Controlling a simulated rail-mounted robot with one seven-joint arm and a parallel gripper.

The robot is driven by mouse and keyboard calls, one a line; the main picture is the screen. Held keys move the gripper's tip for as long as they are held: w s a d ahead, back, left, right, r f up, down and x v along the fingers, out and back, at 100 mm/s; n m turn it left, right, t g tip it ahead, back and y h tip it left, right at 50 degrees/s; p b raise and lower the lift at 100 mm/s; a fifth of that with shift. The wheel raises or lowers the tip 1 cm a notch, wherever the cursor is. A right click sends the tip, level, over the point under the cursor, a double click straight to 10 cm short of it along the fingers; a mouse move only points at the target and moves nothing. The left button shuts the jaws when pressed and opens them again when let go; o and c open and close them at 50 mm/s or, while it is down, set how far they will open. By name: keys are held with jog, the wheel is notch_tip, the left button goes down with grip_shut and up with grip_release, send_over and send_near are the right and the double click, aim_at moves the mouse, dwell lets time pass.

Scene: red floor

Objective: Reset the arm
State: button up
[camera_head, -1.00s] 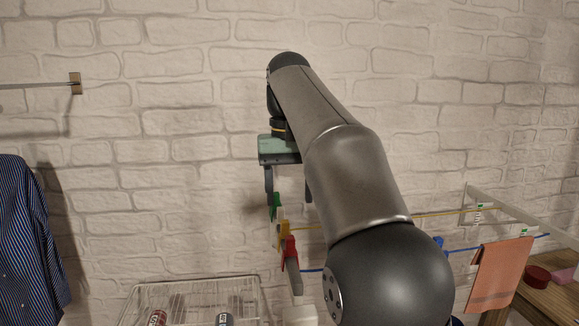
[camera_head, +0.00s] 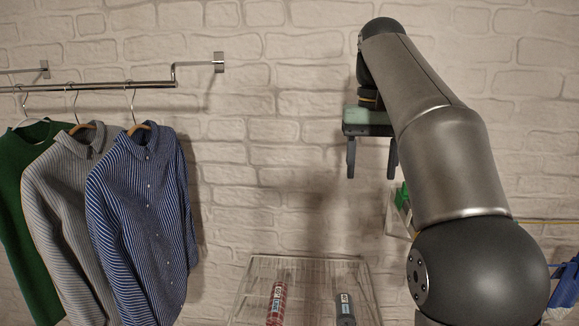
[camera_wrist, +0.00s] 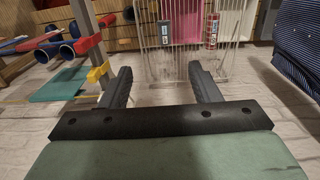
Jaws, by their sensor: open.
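My gripper (camera_head: 371,160) hangs from my raised arm in front of the white brick wall in the head view. Its two dark fingers point down and stand apart, with nothing between them. In the wrist view my gripper (camera_wrist: 165,85) is also open and empty. The wire rack lies beyond the fingertips there.
A wire rack (camera_head: 262,268) at the bottom holds a red can (camera_head: 277,303) and a dark can (camera_head: 345,308). Shirts, including a blue striped one (camera_head: 145,215), hang from a wall rail (camera_head: 150,84) on the left. The wall between shirts and gripper is clear.

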jog(key=s+f, duration=1.2)
jog(key=f, duration=0.5)
jog(key=s+d+f+t+b, duration=0.1)
jog(key=s+f, duration=1.1)
jog(key=f, duration=0.5)
jog(key=shift+s+n, duration=0.4)
